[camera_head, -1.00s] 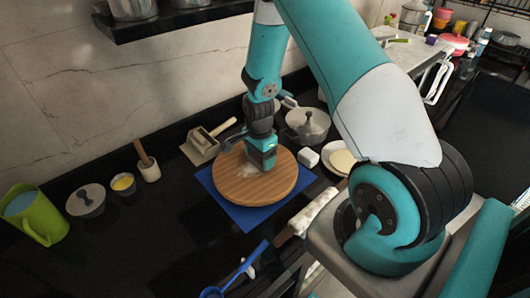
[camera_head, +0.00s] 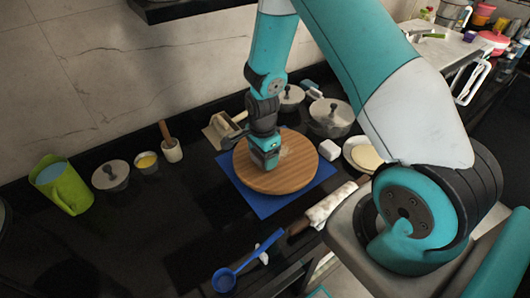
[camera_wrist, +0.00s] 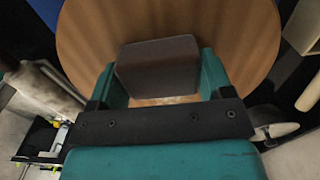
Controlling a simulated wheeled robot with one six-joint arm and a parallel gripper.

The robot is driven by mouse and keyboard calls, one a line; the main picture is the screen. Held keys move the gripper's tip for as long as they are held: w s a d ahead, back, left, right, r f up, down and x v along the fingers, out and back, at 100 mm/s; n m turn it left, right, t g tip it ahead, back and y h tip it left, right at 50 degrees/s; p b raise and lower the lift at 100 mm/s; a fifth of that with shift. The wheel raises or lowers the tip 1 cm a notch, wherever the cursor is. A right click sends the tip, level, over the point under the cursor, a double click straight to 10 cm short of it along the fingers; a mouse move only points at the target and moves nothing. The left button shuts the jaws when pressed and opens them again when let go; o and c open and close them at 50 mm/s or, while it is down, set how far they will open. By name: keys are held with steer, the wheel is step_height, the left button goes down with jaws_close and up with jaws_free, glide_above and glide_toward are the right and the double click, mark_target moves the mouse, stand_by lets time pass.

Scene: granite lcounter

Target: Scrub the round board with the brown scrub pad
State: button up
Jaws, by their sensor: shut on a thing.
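The round wooden board (camera_head: 300,172) lies on a blue mat (camera_head: 262,203) on the dark counter. A pale smudge shows on the board, just right of my gripper. My gripper (camera_head: 268,162) is over the left part of the board, pointing down. In the wrist view the brown scrub pad (camera_wrist: 157,66) sits between the two teal fingers, and my gripper is shut on it. The board (camera_wrist: 225,22) fills the view behind the pad. In the head view the pad is hidden by my gripper, so I cannot tell if it touches the board.
A scoop-like wooden holder (camera_head: 222,131) and a lidded pot (camera_head: 331,117) stand behind the board. A rolling pin (camera_head: 330,205) and blue ladle (camera_head: 225,279) lie in front. A green pitcher (camera_head: 66,187) stands far left.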

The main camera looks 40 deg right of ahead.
mark_target(287, 149)
steer(key=shift+d, duration=4.6)
steer(key=shift+a, duration=0.1)
steer(key=shift+a, duration=4.5)
steer(key=shift+d, duration=0.1)
steer(key=shift+d, duration=4.5)
steer(key=shift+a, duration=0.1)
